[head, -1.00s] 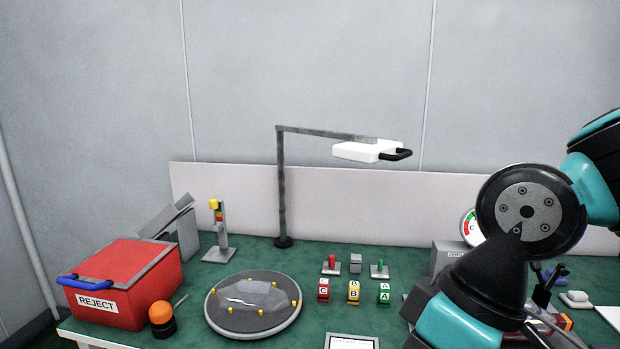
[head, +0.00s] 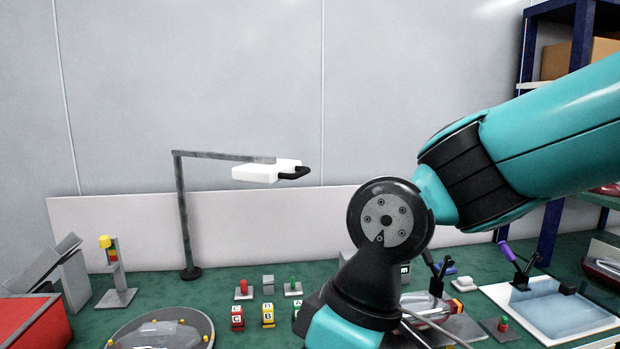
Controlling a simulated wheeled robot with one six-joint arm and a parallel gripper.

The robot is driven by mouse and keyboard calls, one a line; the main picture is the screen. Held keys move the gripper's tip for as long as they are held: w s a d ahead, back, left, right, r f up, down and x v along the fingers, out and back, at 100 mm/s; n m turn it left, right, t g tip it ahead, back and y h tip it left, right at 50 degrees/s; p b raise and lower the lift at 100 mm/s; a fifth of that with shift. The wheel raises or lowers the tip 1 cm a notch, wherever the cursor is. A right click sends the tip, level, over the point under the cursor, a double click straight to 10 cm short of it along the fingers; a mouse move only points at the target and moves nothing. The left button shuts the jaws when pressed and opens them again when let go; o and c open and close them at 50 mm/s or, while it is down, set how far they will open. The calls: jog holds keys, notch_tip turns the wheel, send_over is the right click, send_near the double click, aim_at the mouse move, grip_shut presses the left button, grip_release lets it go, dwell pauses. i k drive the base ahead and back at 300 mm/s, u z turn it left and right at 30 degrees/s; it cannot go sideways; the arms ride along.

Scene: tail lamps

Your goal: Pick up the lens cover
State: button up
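A clear, shell-like piece that looks like a lens cover (head: 158,335) lies on a round grey plate (head: 202,325) with small yellow pegs, at the bottom left of the head view. The picture's lower edge cuts both off. I cannot tell for sure that this piece is the lens cover meant. My teal and black arm comes in from the right and bends down at the middle. My gripper is below the picture's edge or behind the arm, so its state does not show.
A red bin (head: 35,325) stands at the left edge. A lamp post (head: 183,220) holds a white lamp head (head: 268,171). Several lettered blocks, including a yellow one (head: 268,315), sit mid-bench. A pale blue tray (head: 560,312) with a purple-handled clamp (head: 515,262) lies at right.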

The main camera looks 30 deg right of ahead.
aim_at(562, 306)
jog(key=z, duration=2.35)
jog(key=k, duration=0.4)
jog(key=z, duration=1.1)
jog(key=i, duration=1.15)
jog(key=u, duration=0.85)
jog(key=i, duration=0.55)
jog(key=u, duration=0.95)
jog(key=i, duration=0.35)
jog(key=u, duration=0.4)
